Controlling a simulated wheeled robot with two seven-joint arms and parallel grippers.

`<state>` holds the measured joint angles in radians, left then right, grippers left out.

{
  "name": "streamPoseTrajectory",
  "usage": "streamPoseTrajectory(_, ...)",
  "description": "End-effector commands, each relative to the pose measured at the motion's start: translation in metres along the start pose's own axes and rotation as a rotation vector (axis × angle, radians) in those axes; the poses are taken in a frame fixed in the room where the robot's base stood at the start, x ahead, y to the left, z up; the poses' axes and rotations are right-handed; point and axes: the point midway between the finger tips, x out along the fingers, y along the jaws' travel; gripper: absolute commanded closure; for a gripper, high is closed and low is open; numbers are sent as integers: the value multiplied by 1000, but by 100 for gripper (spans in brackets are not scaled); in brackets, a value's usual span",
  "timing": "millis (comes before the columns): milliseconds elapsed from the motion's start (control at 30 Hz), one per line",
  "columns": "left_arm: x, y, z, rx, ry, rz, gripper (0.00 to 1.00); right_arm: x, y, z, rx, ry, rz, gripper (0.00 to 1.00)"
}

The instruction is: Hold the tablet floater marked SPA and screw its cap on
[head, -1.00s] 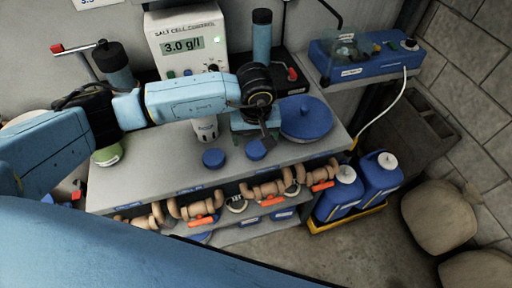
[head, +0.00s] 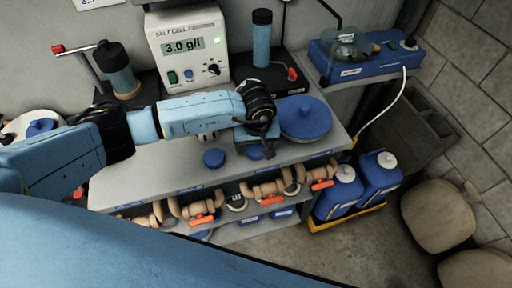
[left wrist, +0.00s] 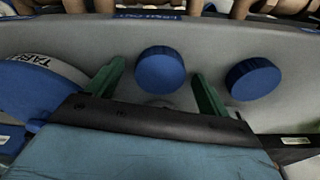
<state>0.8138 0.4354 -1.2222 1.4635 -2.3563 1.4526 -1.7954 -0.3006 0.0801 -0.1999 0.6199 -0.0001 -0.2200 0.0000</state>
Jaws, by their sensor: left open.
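My left gripper (head: 256,148) is over the grey bench, pointing down. In the left wrist view its green fingers (left wrist: 158,72) are apart and empty. A round blue cap (left wrist: 160,70) shows between the fingertips there; I cannot tell the height gap. It is partly hidden by the gripper in the head view (head: 254,153). A second blue cap (head: 213,158) lies to its left. A wide blue disc-shaped piece (head: 305,119) sits right of the gripper. Its pale rim carries partly visible lettering in the left wrist view (left wrist: 38,82). No SPA marking is readable. My right gripper is out of view.
The salt cell control box (head: 187,48) stands behind my arm. A dark-topped blue cylinder (head: 262,40) stands at the back. Pipes with orange-handled valves (head: 268,189) are below the bench's front edge. Blue jugs (head: 340,192) stand at lower right.

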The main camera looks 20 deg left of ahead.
Motion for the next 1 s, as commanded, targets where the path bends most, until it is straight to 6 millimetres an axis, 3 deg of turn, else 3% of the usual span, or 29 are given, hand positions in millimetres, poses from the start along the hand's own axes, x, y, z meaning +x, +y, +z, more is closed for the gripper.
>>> streamPoseTrajectory(67, 0, 0, 0, 0, 0, 0, 24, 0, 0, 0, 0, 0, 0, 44)
streamPoseTrajectory(400, 0, 0, 0, -1, 0, -1, 68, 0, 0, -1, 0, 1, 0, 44)
streamPoseTrajectory(733, -7, 0, -2, -1, 2, 1, 68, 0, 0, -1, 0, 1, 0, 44)
streamPoseTrajectory(1000, -56, 0, -8, 2, 5, 2, 68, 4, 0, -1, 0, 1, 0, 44)
